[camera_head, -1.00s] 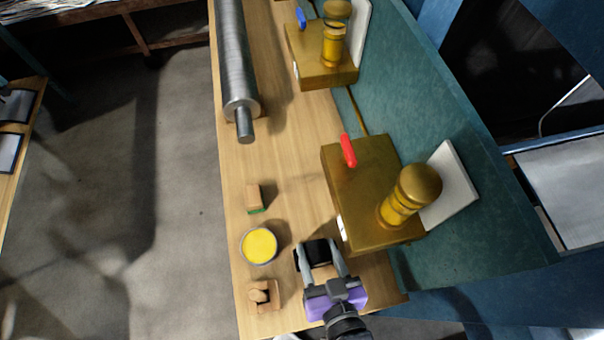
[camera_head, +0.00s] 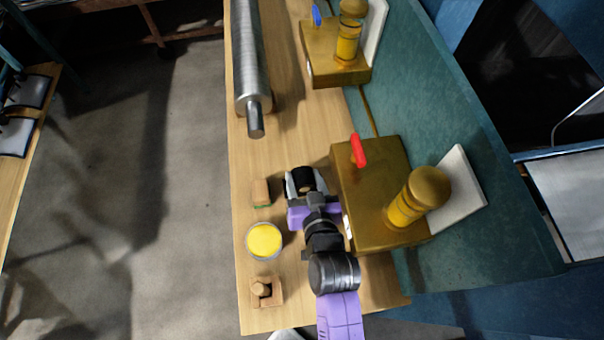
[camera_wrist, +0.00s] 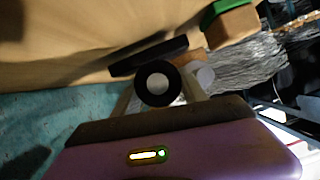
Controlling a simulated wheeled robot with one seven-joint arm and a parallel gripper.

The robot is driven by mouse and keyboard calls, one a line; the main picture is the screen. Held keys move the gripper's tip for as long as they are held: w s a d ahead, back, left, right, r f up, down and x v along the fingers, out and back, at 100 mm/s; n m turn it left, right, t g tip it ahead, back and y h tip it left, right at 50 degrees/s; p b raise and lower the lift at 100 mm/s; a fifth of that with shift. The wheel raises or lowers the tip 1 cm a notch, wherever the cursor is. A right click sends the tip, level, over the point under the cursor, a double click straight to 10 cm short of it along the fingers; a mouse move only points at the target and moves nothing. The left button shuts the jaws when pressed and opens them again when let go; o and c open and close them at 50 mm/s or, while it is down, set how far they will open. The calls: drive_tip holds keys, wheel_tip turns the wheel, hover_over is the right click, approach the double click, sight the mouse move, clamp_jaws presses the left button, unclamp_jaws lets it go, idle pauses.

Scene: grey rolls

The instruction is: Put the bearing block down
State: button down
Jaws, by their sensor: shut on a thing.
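The bearing block (camera_head: 303,177) is a small black piece between the fingers of my gripper (camera_head: 305,185) in the head view. In the wrist view it shows as a black ring with a pale centre (camera_wrist: 158,83), with a dark bar beside it. My gripper is shut on it, over the wooden bench (camera_head: 285,145), just left of the nearer brass-coloured machine box (camera_head: 375,185). I cannot tell whether the block touches the bench top. My wrist and fingers hide part of it.
A wooden block with a green underside (camera_head: 261,192) lies close to the left of my gripper. A yellow-topped tin (camera_head: 264,241) and a notched wooden piece (camera_head: 266,291) stand nearer the front. A steel roll (camera_head: 247,50) lies farther back. Bare bench lies between roll and gripper.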

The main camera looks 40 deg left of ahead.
drive_tip(key=shift+b+x, duration=0.6)
drive_tip(key=shift+x, duration=0.55)
drive_tip(key=shift+f, duration=0.2)
drive_tip(key=shift+d+f, duration=0.1)
drive_tip(key=shift+f, duration=0.05)
drive_tip(key=c, duration=0.6)
unclamp_jaws()
